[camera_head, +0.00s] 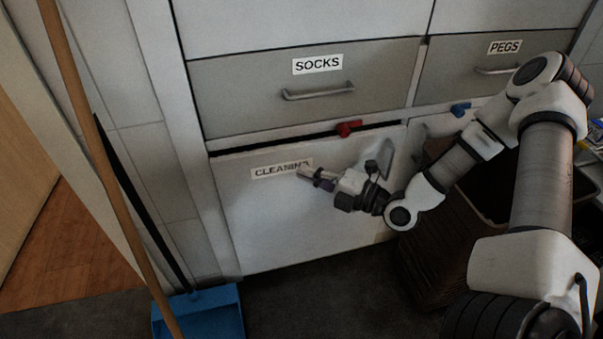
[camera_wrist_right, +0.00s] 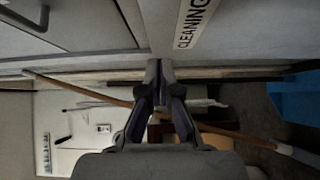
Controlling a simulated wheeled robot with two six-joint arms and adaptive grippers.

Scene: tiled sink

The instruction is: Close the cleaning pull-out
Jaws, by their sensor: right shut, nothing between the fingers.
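The cleaning pull-out (camera_head: 290,225) is a pale front panel below the socks drawer, with a CLEANING label (camera_head: 270,171) on it. A dark gap runs along its top edge, widest at the left. I cannot tell exactly how far it stands out. My right gripper (camera_head: 307,174) is shut and empty, its tips at the right end of the label. Whether they touch the panel is unclear. In the right wrist view the shut fingers (camera_wrist_right: 160,68) point toward the pale front, beside the label (camera_wrist_right: 193,22). My left gripper is not in view.
The socks drawer (camera_head: 320,75) and pegs drawer (camera_head: 490,75) above look shut. A red catch (camera_head: 348,128) sits above the pull-out, a blue one (camera_head: 460,109) to its right. A wooden pole (camera_head: 105,165) and blue dustpan (camera_head: 205,315) stand left. A dark basket (camera_head: 430,265) stands right.

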